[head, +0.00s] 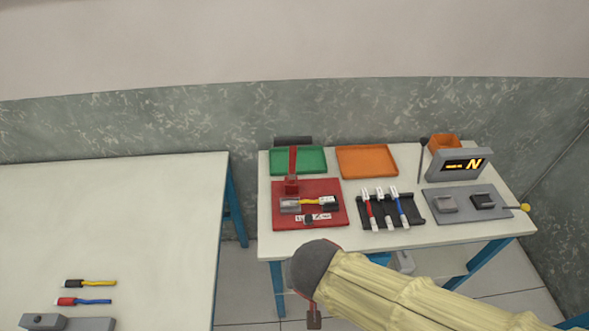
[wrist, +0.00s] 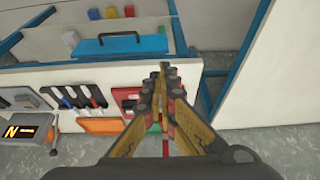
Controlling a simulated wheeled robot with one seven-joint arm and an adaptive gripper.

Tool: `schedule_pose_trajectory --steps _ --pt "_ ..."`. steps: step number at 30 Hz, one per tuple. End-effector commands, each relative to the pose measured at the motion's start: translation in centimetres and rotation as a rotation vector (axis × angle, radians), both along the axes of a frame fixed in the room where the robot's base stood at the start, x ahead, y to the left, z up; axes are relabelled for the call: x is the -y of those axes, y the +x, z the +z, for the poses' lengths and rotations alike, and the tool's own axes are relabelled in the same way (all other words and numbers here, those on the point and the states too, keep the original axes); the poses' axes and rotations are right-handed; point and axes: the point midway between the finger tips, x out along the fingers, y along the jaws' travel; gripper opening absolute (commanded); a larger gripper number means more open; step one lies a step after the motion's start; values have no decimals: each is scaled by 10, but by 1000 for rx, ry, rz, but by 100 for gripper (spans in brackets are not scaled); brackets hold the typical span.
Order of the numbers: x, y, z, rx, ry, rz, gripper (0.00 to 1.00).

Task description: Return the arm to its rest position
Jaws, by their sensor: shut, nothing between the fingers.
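My arm in its pale yellow sleeve (head: 400,290) reaches in from the lower right of the head view. Its dark grey rounded joint (head: 313,268) is in front of the right table's front edge. Only a small dark part shows below that joint in the head view, so the gripper is mostly hidden there. In the wrist view my gripper (wrist: 170,82) is shut and empty. Its fingers overlap the right table in the picture and hide part of the red mat (wrist: 122,95).
The right table holds the red mat (head: 335,188), green tray (head: 311,153), orange tray (head: 367,161), black rack (head: 371,223) with cables, grey mat (head: 436,215) and display (head: 459,165). A blue case (wrist: 120,47) lies on a lower shelf. The left table (head: 110,220) is mostly bare.

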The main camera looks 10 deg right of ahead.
Motion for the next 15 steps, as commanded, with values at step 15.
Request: schedule_pose_trajectory --steps 15 --pt "3 -18 2 -63 -104 281 0"
